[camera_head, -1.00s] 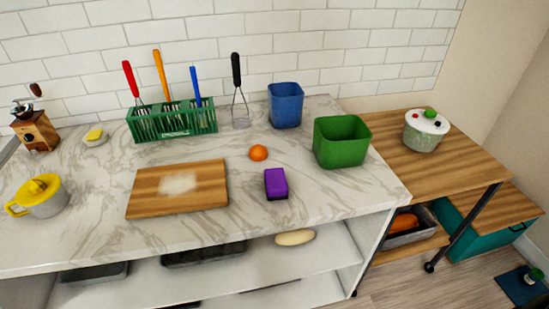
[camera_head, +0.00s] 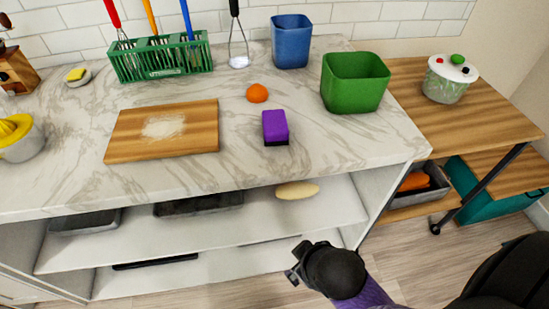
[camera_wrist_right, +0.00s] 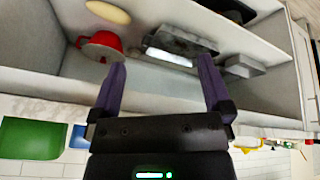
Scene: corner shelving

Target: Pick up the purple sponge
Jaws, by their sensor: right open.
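The purple sponge (camera_head: 275,125) stands on the marble counter (camera_head: 330,160), near its front edge, with a dark strip at its lower edge. It is right of the cutting board and below the orange fruit. I cannot make it out in the right wrist view. My right gripper (camera_head: 297,263) is below and in front of the counter, beside the lower shelves and well apart from the sponge. In the right wrist view its two purple fingers (camera_wrist_right: 161,80) are spread, with nothing between them. My left gripper is not in view.
A wooden cutting board (camera_head: 162,130), an orange fruit (camera_head: 257,93), a green bin (camera_head: 354,82) and a blue bin (camera_head: 291,41) stand around the sponge. A green utensil rack (camera_head: 162,60) is behind. The counter between sponge and front edge is clear. Shelves below hold trays.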

